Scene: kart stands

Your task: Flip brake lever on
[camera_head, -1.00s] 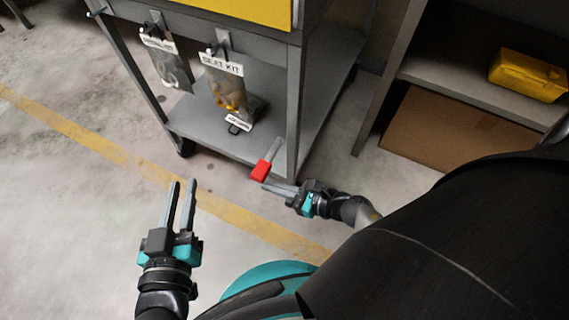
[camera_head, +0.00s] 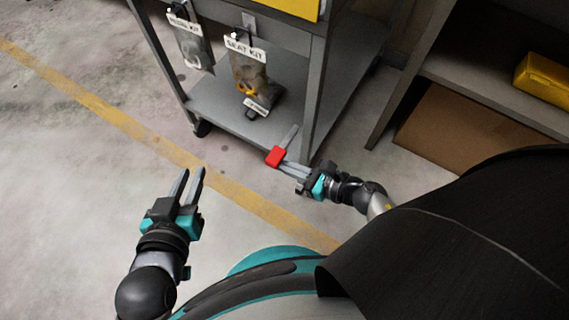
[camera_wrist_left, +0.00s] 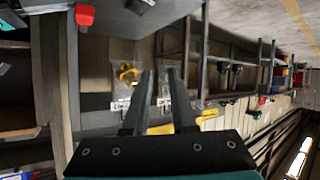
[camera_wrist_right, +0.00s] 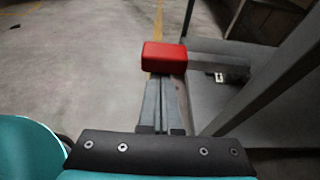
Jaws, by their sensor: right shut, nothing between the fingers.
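The brake lever is a grey bar with a red end block (camera_head: 276,156) at the lower corner of the grey cart (camera_head: 232,120). The red block also shows in the right wrist view (camera_wrist_right: 164,57), just beyond my fingertips, and at the upper left of the left wrist view (camera_wrist_left: 85,15). My right gripper (camera_head: 284,167) is shut and empty, its fingertips at the red block; I cannot tell whether they touch it. My left gripper (camera_head: 191,172) is open and empty over the floor, left of the cart.
Two labelled bags, one reading SEAT KIT (camera_head: 250,75), hang on the cart's front. A shelf unit at the right holds a yellow case (camera_head: 541,80) and a cardboard box (camera_head: 470,135). A yellow line (camera_head: 130,127) crosses the open floor at the left.

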